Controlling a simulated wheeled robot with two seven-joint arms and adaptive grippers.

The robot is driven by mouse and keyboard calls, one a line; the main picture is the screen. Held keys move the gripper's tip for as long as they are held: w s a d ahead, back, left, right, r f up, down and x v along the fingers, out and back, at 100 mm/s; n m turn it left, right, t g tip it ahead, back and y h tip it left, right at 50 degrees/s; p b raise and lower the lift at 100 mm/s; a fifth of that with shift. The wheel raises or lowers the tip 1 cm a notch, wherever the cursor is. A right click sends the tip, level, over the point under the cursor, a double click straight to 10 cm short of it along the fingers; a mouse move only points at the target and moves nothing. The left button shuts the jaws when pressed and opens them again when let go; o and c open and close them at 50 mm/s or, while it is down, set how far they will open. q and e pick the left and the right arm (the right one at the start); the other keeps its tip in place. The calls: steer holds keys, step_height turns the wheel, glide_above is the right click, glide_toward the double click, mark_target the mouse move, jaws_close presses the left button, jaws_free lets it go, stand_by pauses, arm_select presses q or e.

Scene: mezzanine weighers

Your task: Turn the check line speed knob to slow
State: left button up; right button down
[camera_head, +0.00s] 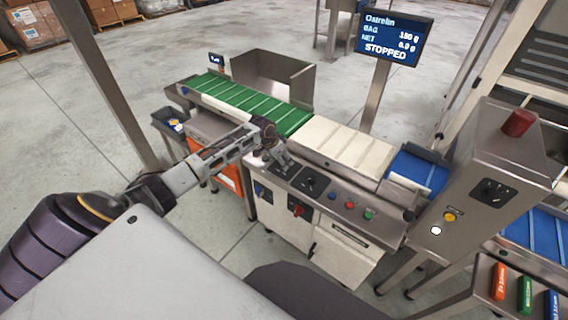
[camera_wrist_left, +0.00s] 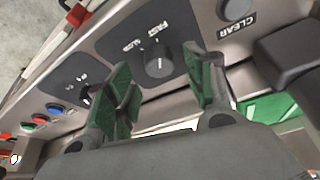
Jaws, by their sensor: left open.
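The check line speed knob (camera_wrist_left: 158,64) is a dark round knob on a black plate marked FAST and SLOW, in the upper middle of the left wrist view. A pale line shows on its face; I cannot tell for sure which mark it points to. My left gripper (camera_wrist_left: 156,72) is open, its green-padded fingers to either side of the knob, with gaps visible. Contact cannot be made out. In the head view my left gripper (camera_head: 279,157) is over the left part of the control panel and largely hides this knob. My right gripper is not in view.
A second knob plate (camera_head: 312,183) lies beside it, then blue, red (camera_head: 350,205) and green buttons. A CLEAR button (camera_wrist_left: 235,10) is on the other side. A red switch (camera_head: 297,210) is on the cabinet front. The green belt (camera_head: 240,100) runs behind; the display (camera_head: 394,38) reads STOPPED.

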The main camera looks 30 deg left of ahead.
arm_select(q)
steer(key=shift+x, duration=0.8)
steer(key=shift+w+f, duration=0.1)
steer(key=shift+f, duration=0.25)
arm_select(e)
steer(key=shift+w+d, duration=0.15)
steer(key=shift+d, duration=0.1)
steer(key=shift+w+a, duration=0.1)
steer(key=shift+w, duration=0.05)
arm_select(q)
steer(key=c, duration=1)
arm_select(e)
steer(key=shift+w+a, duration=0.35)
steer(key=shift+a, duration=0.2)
